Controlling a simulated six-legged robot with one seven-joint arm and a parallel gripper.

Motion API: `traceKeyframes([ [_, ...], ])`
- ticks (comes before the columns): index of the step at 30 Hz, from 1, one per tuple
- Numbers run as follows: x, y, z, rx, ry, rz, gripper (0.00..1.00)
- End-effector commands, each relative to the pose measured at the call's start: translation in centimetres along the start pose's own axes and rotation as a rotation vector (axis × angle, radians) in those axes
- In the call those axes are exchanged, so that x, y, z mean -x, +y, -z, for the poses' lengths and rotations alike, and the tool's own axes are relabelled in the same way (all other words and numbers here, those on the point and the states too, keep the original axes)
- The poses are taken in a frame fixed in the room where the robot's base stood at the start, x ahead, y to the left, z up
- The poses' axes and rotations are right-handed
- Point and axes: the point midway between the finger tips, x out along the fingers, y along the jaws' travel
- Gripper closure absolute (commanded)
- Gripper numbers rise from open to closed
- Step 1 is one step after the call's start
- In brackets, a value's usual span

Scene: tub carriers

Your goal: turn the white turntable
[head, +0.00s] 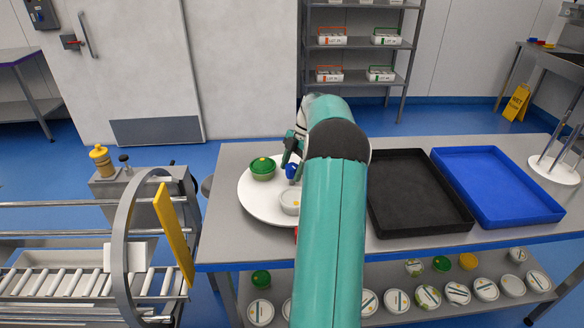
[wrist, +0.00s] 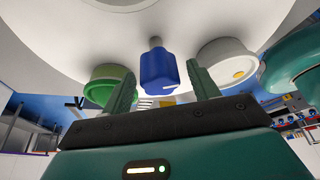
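The white turntable (head: 257,207) is a round disc on the left part of the steel table. It also shows in the wrist view (wrist: 60,30), filling the top. A blue knob (wrist: 158,73) on a short grey stem stands on it; in the head view the knob (head: 291,171) is partly hidden by my gripper (head: 292,158). In the wrist view my gripper (wrist: 161,70) is open, its two green fingers on either side of the knob with visible gaps. A green tub (head: 262,169) and a white tub (head: 290,203) sit on the disc. My arm hides the disc's right part.
A black tray (head: 418,192) and a blue tray (head: 497,187) lie to the right on the table. A roller conveyor (head: 60,284) with a yellow-barred ring (head: 174,235) stands at left. Several tubs are on the lower shelf (head: 395,312).

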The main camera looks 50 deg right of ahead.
Motion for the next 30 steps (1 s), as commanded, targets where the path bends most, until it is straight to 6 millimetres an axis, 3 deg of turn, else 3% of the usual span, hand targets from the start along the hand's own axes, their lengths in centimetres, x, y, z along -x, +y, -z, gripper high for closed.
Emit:
traceKeyframes([
  [7, 0.1, 0.0, 0.0, 0.000, 0.001, 0.000, 0.40],
  [11, 1.2, 0.0, 0.0, 0.000, 0.001, -0.001, 0.40],
  [24, 10.1, 0.1, -0.1, 0.000, 0.000, -0.003, 0.40],
  [30, 12.7, 0.1, -0.1, 0.000, 0.001, -0.001, 0.40],
])
